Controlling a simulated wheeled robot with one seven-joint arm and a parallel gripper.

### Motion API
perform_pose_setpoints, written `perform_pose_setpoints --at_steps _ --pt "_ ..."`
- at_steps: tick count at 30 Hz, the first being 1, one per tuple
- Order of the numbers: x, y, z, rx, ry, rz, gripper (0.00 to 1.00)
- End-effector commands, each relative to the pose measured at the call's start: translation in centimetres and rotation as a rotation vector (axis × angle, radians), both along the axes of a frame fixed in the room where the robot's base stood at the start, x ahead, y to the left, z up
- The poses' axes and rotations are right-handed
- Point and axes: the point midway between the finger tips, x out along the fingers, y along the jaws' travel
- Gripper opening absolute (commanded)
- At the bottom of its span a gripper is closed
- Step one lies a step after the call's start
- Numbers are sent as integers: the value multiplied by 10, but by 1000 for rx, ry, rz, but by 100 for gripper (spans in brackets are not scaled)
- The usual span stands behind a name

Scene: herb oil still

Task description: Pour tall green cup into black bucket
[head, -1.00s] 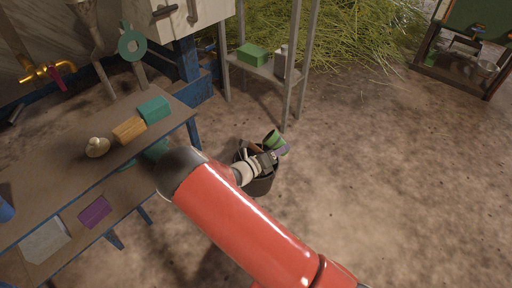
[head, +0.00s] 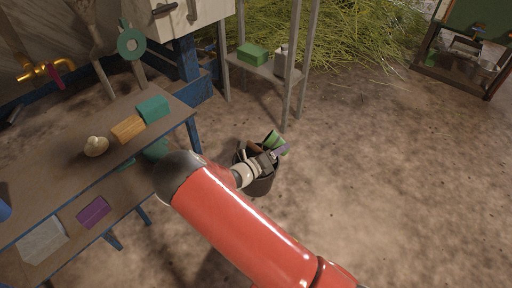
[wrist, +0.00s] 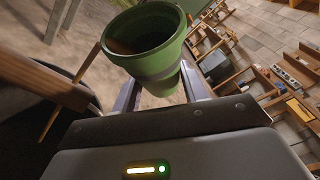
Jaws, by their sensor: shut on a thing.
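The tall green cup (head: 274,139) is held by my gripper (head: 279,153) just above the right side of the black bucket's rim. In the wrist view the green cup (wrist: 146,40) sits between my two fingers (wrist: 160,88), tilted, with its dark mouth showing. I cannot tell what is inside it. The black bucket (head: 262,186) stands on the dirt floor, partly covered by my wrist. In the wrist view its dark side (wrist: 22,125) shows at the left. Brown sticks (wrist: 40,82) stick out of the bucket.
A wooden table (head: 60,180) at the left bears an orange block (head: 128,129), a teal block (head: 153,109) and a pale knobbed object (head: 96,146). A metal stand (head: 288,100) with a green box (head: 252,54) is behind the bucket.

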Motion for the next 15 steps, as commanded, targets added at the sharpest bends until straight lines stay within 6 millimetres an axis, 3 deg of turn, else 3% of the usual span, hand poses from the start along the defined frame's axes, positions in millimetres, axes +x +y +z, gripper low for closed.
perform_pose_setpoints --at_steps 15 --pt "0 0 -2 -51 22 1 15"
